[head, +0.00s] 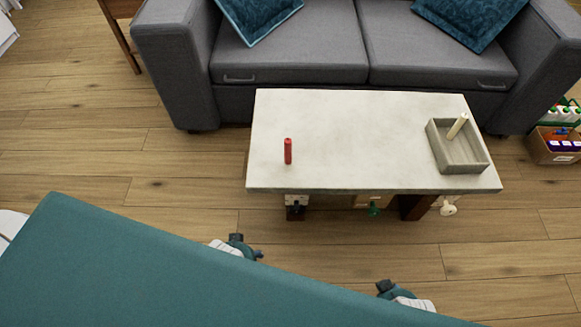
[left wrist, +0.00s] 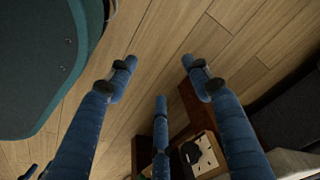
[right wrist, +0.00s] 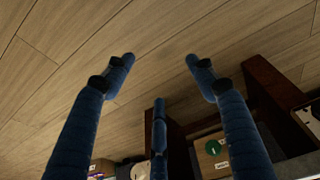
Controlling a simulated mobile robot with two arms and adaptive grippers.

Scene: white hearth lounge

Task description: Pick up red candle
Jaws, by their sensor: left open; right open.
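The red candle (head: 288,151) stands upright on the left part of the pale stone-topped coffee table (head: 350,115), near its front edge. My left gripper (head: 243,247) is in front of the table, off its front left corner, apart from the candle. In the left wrist view its fingers (left wrist: 155,78) are spread open and empty above the floor. My right gripper (head: 386,289) is farther right, also short of the table. In the right wrist view its fingers (right wrist: 158,75) are open and empty. Neither wrist view shows the candle.
A grey open tray (head: 478,166) with a cream stick-like object (head: 457,126) is at the table's right end. Items, partly hidden, show below the tabletop. A grey sofa (head: 290,62) is behind the table. A box of bottles (head: 555,148) is at right. The tabletop around the candle is clear.

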